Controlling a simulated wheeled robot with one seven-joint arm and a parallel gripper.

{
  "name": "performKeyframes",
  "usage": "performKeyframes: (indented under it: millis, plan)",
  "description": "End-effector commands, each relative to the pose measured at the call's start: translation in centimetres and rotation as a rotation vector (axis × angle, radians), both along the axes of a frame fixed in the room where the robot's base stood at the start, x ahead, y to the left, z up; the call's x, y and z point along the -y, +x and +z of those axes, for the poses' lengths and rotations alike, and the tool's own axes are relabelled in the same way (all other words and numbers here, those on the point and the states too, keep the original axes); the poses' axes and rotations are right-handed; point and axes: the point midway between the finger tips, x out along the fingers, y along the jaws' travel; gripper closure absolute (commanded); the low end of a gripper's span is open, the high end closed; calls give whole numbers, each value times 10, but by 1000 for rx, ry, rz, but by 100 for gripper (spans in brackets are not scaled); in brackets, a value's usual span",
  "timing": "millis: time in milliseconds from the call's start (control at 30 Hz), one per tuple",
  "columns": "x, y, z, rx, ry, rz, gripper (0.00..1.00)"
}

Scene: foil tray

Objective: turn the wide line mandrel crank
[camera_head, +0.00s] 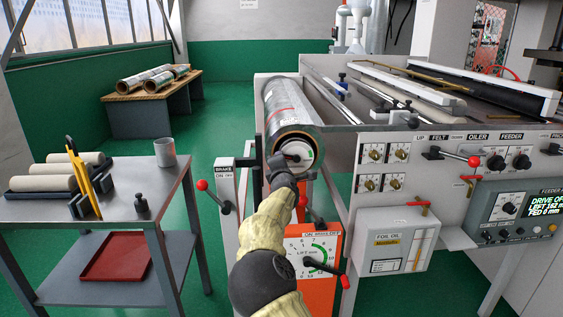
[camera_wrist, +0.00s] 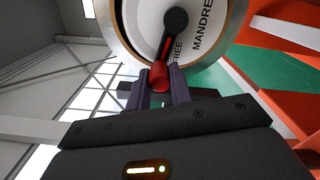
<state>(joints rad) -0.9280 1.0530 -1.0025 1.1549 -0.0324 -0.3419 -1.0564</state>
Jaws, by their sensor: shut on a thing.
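The wide line mandrel crank has a black arm and a red knob (camera_wrist: 159,75) in the wrist view. It sits on a white round dial (camera_wrist: 190,45) with the words MANDREL and FREE, at the end of the foil roll. In the head view the dial (camera_head: 297,154) shows at the near end of the silver roll (camera_head: 287,105). My gripper (camera_wrist: 160,88) has its two fingers on either side of the red knob and is shut on it. In the head view my gripper (camera_head: 280,168) is just below the dial, and my arm hides the knob.
An orange panel with a lift gauge (camera_head: 313,253) stands right of my arm. A brake lever with a red knob (camera_head: 203,185) is to the left. The machine's control panel (camera_head: 515,210) is at right. A grey cart (camera_head: 95,208) with rolls stands at left, with green floor between.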

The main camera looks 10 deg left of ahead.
Motion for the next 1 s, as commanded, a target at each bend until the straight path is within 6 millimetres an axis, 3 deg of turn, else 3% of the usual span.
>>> performKeyframes:
  millis: [467,500,600,1000]
  plan:
    - [8,3,-6,-9,-11,-17,100]
    - [8,3,-6,-9,-11,-17,75]
    - [7,2,-5,-7,-10,-15,57]
    - [3,-2,-1,0,-7,-5,57]
